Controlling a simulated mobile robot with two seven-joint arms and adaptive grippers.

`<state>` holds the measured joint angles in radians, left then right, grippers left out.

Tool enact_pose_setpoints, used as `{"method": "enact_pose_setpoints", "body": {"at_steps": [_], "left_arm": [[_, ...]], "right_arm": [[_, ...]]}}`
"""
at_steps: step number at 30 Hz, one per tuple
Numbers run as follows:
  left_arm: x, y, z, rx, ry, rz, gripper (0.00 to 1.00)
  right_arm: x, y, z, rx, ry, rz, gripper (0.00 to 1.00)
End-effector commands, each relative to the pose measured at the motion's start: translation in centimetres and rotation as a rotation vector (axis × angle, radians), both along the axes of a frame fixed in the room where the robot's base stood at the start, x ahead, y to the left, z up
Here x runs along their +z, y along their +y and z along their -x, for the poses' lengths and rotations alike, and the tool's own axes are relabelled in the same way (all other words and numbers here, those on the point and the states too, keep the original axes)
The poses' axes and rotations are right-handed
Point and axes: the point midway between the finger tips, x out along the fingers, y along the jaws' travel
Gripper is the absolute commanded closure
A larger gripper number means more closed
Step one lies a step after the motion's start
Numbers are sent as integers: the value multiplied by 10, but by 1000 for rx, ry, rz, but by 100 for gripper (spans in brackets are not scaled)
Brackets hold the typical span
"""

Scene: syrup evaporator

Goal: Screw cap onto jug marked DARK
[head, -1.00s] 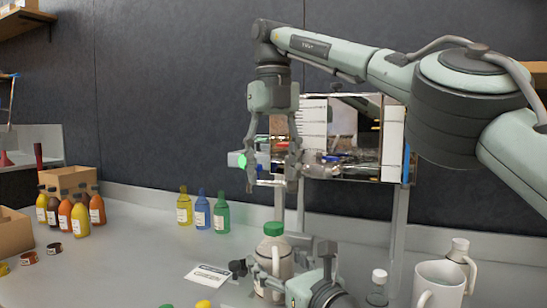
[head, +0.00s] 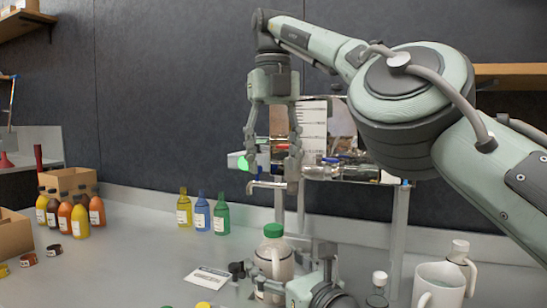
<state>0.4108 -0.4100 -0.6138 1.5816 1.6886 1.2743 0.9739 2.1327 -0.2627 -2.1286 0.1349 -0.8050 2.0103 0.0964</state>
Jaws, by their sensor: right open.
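A pale jug (head: 284,268) with a green cap (head: 273,230) on its top stands upright on the counter. No DARK marking is readable on it from here. My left gripper (head: 283,265) is low around the jug, with one finger to its left and one to its right. Whether the fingers press on the jug is unclear. My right gripper (head: 272,170) points down above the jug and cap, open and empty, with clear space between it and the cap.
Yellow, blue and green bottles (head: 202,213) stand behind left. More bottles (head: 79,217) stand by a cardboard box. A label card (head: 207,277) and loose brown caps (head: 54,250) lie left. The evaporator (head: 345,170) is behind my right gripper.

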Motion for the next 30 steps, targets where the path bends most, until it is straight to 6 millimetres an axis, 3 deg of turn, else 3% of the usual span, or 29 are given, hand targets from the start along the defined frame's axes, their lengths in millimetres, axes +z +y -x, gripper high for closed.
{"method": "enact_pose_setpoints", "body": {"at_steps": [14,30], "left_arm": [[0,-3,4,0,0,0,11],[0,-54,89,-1,0,0,11]], "right_arm": [[0,0,0,0,1,0,44],[0,0,0,0,0,0,44]]}}
